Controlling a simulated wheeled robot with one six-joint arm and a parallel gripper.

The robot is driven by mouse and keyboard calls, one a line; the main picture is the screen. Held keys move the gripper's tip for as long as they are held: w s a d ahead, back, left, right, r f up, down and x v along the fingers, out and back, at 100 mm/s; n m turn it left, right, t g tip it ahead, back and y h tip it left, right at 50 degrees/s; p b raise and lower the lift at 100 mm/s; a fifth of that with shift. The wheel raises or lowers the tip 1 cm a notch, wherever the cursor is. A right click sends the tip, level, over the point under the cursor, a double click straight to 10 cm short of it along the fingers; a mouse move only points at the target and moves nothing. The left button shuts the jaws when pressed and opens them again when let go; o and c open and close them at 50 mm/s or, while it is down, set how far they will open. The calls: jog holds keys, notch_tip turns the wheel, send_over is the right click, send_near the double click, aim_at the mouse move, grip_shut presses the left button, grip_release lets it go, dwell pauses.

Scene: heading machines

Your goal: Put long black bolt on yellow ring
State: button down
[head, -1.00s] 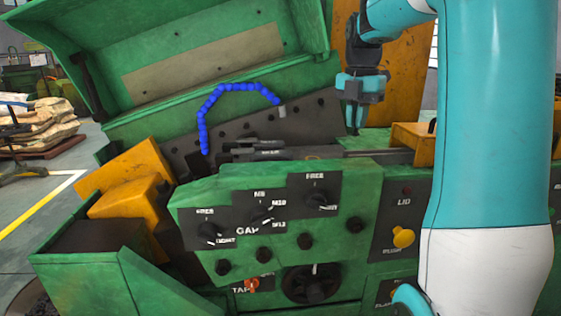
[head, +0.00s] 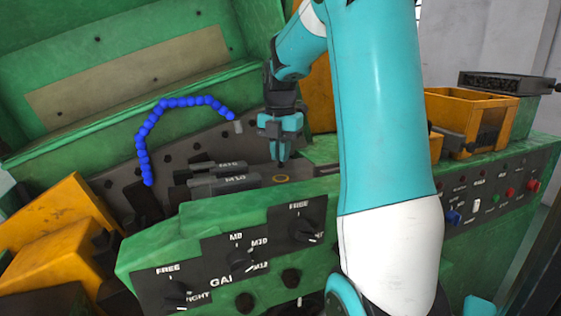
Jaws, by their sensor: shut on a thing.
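My gripper (head: 281,141) points down above the green machine's dark bed. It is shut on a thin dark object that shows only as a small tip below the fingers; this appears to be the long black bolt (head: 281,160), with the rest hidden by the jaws. The yellow ring (head: 281,179) is a small thin circle lying on the dark surface, just below the bolt's tip. I cannot tell whether the tip touches the surface.
Dark blocks marked M10 (head: 240,181) lie left of the ring. A blue segmented hose (head: 143,150) arches further left. The front panel with knobs (head: 240,255) stands nearer me. A yellow bin (head: 470,118) and a button panel (head: 480,200) are at right.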

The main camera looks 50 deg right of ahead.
aim_at(281, 165)
jog(key=shift+f, duration=1.35)
jog(key=shift+f, duration=0.1)
jog(key=shift+f, duration=0.1)
jog(key=c, duration=1.2)
grip_release()
notch_tip(281, 165, up, 12)
jog(key=shift+r, duration=0.2)
jog(key=a+f+m, duration=0.2)
jog(key=a, duration=0.6)
jog(key=s+a+f+m+y, duration=0.1)
jog(key=a+f+m, duration=0.1)
jog(key=a, duration=0.6)
jog(key=a+f+m+t, duration=0.1)
jog(key=a+f+m, duration=0.1)
jog(key=a, duration=0.6)
jog(key=shift+s+f+m, duration=0.25)
jog(key=shift+s+m, duration=0.05)
jog(key=s+a+f+m+y, duration=0.1)
jog(key=s+a+m, duration=0.1)
jog(key=s+a, duration=0.2)
jog(key=s+a+f+m+y, duration=0.1)
jog(key=s+a+f+m, duration=0.1)
jog(key=s+a, duration=0.3)
jog(key=s+a+f+m+g+y, duration=0.1)
jog(key=s+a+f+m, duration=0.1)
jog(key=s+a+m, duration=0.1)
jog(key=shift+s+a+f, duration=0.2)
jog(key=shift+s+a, duration=0.7)
jog(key=shift+a, duration=0.25)
